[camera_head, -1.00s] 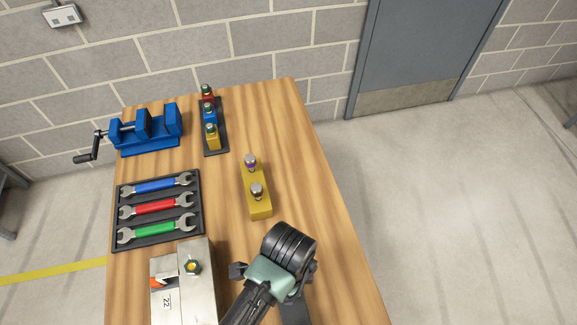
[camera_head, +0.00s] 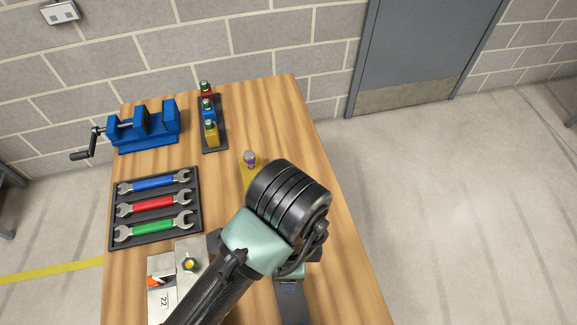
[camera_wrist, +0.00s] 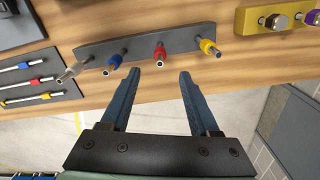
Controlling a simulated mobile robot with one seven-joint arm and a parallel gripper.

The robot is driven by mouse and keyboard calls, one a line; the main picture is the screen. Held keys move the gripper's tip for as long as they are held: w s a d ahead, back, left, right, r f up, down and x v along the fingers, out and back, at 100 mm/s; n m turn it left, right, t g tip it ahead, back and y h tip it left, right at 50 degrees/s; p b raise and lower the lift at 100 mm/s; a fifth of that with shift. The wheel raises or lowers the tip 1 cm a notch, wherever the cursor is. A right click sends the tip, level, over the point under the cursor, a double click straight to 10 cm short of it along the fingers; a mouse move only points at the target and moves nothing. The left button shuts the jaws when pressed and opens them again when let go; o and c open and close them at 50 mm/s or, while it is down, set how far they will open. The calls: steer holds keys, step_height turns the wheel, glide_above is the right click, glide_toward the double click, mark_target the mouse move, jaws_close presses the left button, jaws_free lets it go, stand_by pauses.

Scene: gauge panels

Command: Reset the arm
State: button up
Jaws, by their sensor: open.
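In the wrist view my gripper (camera_wrist: 159,76) is open, with its two blue fingers apart and nothing between them. Beyond the fingertips is a dark rail (camera_wrist: 135,45) with several pins that have coloured collars, among them blue, red and yellow. I cannot tell whether the fingers touch anything, but they look clear of the rail. In the head view my arm's wrist covers the middle front of the table, and the fingers are hidden there.
The wooden table (camera_head: 325,215) holds a blue vise (camera_head: 147,130), a wrench tray (camera_head: 112,200), a dark strip with coloured blocks (camera_head: 215,147) and a metal block marked 22 (camera_head: 190,247). A yellow block (camera_head: 247,176) is partly behind my arm. The table's right edge is clear.

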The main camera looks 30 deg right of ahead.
stand_by(0.4)
steer(key=w+d+r+n+t+h, duration=0.2)
steer(key=w+d+r+t+h, duration=0.2)
steer(key=w+d+r, duration=0.35)
steer(key=w+d+r+n+t+h, duration=0.2)
steer(key=r+t, duration=0.1)
steer(key=r, duration=0.4)
steer(key=w+d+r+n+t+h+b, duration=0.1)
steer(key=w+d+r+t+h, duration=0.15)
steer(key=r, duration=0.45)
steer(key=w+d+r+n+t+h, duration=0.1)
steer(key=w+r+n+t+h, duration=0.15)
steer(key=r, duration=0.55)
steer(key=a+r+n+t+b, duration=0.1)
steer(key=a+r+n+t, duration=0.6)
steer(key=r, duration=0.7)
steer(key=s+a+r+n+t+y, duration=0.1)
steer(key=a+r+n+t+y, duration=0.2)
steer(key=a, duration=0.4)
steer(key=s+a+r+n+t+y, duration=0.2)
steer(key=a+r+n+t+y, duration=0.2)
steer(key=a+y, duration=0.4)
steer(key=n+t, duration=0.1)
steer(key=n, duration=0.1)
steer(key=shift+s+a+r+n+b, duration=0.15)
steer(key=shift+s+n+b, duration=0.15)
steer(key=shift+n, duration=0.05)
